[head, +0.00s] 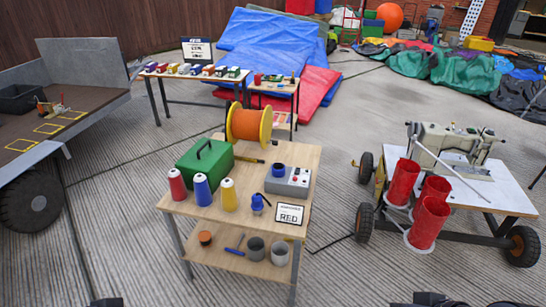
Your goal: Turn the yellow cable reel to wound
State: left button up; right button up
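The yellow cable reel (235,124) stands at the back of the wooden table, with yellow flanges and orange cable around its drum. A yellow-and-black piece sticks out low beside it. I cannot make out a crank or how far the cable is wound. Neither gripper's fingers show. Only dark slivers, apparently of my arms, show at the bottom edge, well short of the reel.
The wooden table (180,207) holds a green box (204,166), red, blue and yellow thread cones, a grey switch box (288,181) and a "RED" sign (289,214). A cart (510,194) with red cylinders is right, a trailer (90,105) left. Floor between is mostly clear.

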aim_at(253, 125)
jog(key=k+u, duration=0.1)
jog(key=u, duration=0.3)
jog(key=k+u, duration=0.1)
jog(key=u, duration=0.7)
jog(key=k+j+u, duration=0.15)
jog(key=u, duration=0.25)
jog(key=i+l+u, duration=0.1)
jog(key=l, duration=1.2)
jog(key=i+l, duration=0.15)
jog(key=l, duration=1.2)
jog(key=i+l+u, duration=0.15)
jog(key=l, duration=1.2)
